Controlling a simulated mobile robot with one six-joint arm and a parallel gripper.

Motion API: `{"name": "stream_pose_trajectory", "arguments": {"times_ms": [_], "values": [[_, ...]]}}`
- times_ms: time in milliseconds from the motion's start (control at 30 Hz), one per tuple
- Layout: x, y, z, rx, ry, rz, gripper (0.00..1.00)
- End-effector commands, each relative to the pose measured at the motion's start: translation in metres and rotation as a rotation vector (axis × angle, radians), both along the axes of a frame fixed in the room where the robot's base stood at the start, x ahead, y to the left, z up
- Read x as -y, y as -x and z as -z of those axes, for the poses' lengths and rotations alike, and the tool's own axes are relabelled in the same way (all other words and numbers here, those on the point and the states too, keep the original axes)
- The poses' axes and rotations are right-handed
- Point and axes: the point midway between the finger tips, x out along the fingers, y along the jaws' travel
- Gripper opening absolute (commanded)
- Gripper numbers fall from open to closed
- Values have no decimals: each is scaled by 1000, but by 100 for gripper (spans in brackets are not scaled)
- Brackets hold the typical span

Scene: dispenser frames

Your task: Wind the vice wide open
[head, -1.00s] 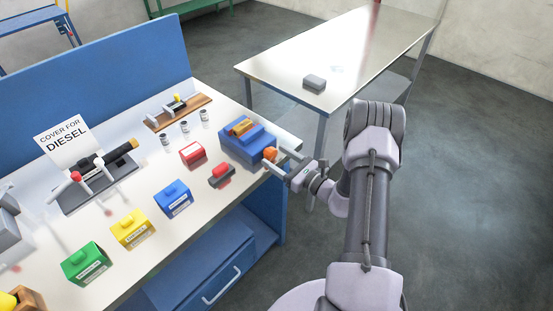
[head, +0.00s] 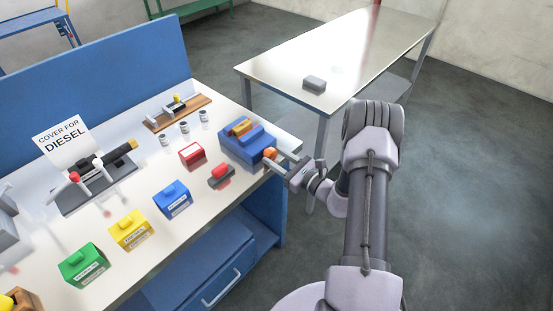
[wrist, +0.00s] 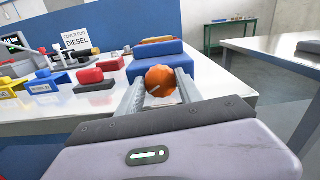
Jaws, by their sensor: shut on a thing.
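The blue vice (head: 240,150) sits at the bench's right end. An orange-yellow piece (head: 241,127) shows at its top; I cannot tell how far apart the jaws are. An orange knob (head: 269,153) is on the vice's side facing my arm. My gripper (head: 275,158) comes in from the right and is shut on this knob. In the wrist view, the orange knob (wrist: 160,81) sits between the two grey fingers of my gripper (wrist: 161,84), with the blue vice (wrist: 156,56) just behind it. The fingers hide the knob's sides.
A red block (head: 192,154) and a dark block with a red top (head: 221,175) stand near the vice. Blue (head: 173,199), yellow (head: 131,229) and green (head: 83,264) boxes line the bench front. A steel table (head: 340,55) stands behind; floor between is clear.

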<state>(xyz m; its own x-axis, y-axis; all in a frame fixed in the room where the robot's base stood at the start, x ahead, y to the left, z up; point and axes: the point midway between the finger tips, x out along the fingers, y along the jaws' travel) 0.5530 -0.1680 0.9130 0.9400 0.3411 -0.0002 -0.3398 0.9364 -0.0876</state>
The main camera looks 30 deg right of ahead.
Motion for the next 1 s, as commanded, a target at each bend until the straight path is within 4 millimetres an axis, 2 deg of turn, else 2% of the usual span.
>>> {"name": "stream_pose_trajectory", "arguments": {"times_ms": [500,1000], "values": [[-2,1,3,110,307,-1,2],[-2,1,2,144,401,-1,2]]}}
